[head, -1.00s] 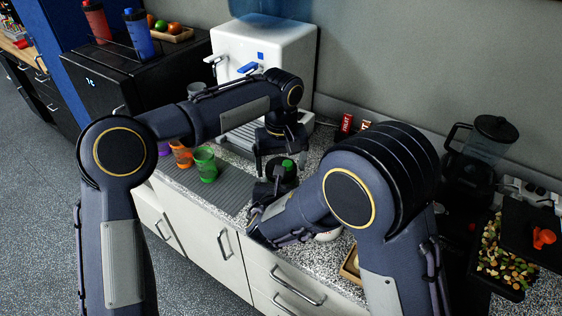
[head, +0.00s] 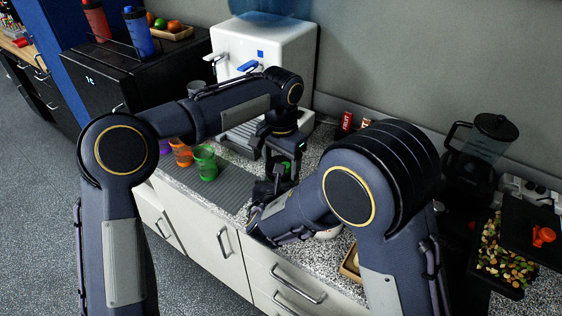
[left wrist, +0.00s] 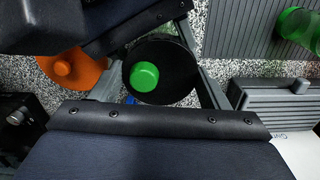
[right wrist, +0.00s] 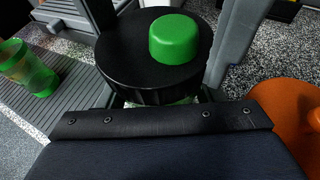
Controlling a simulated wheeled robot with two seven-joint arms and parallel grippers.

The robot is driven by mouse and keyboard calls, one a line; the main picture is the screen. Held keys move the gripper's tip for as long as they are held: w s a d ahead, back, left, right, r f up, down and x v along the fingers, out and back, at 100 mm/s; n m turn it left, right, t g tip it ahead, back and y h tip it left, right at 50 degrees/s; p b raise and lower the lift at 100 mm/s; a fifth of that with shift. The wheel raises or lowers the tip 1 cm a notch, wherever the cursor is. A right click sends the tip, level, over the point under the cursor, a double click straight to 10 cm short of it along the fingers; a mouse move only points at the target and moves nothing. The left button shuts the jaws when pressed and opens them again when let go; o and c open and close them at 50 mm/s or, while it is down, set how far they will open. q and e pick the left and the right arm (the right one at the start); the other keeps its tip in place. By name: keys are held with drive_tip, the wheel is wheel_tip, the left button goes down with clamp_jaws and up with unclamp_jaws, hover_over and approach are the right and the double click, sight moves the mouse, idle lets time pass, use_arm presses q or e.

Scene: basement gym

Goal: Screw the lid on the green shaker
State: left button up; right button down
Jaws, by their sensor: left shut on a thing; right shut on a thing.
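The lid, a black disc with a green cap, shows from above in the left wrist view (left wrist: 178,72) and in the right wrist view (right wrist: 120,50). In the head view only a bit of green (head: 287,166) shows between the grippers. The green shaker (right wrist: 178,101) is mostly hidden under the lid; a strip of green shows below the rim, and the lid appears to sit on top of it. My left gripper (head: 284,163) comes from above and is shut on the lid. My right gripper (head: 264,190) is lower and shut on the shaker.
A green cup (head: 204,163) and an orange cup (head: 181,153) stand on the grey drain mat (head: 236,184). A white water dispenser (head: 285,50) stands behind. A round orange item (left wrist: 72,68) lies close to the shaker. A blender (head: 487,145) stands at the right.

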use_arm(q)
drive_tip(key=o, duration=1.1)
drive_tip(key=shift+r, duration=2.25)
drive_tip(key=shift+c, duration=0.5)
drive_tip(key=shift+r+n, duration=0.5)
drive_tip(key=shift+n, duration=0.2)
wheel_tip(320, 180, up, 2)
drive_tip(key=n, duration=0.4)
drive_tip(key=shift+r, duration=0.25)
drive_tip(key=shift+f, duration=0.1)
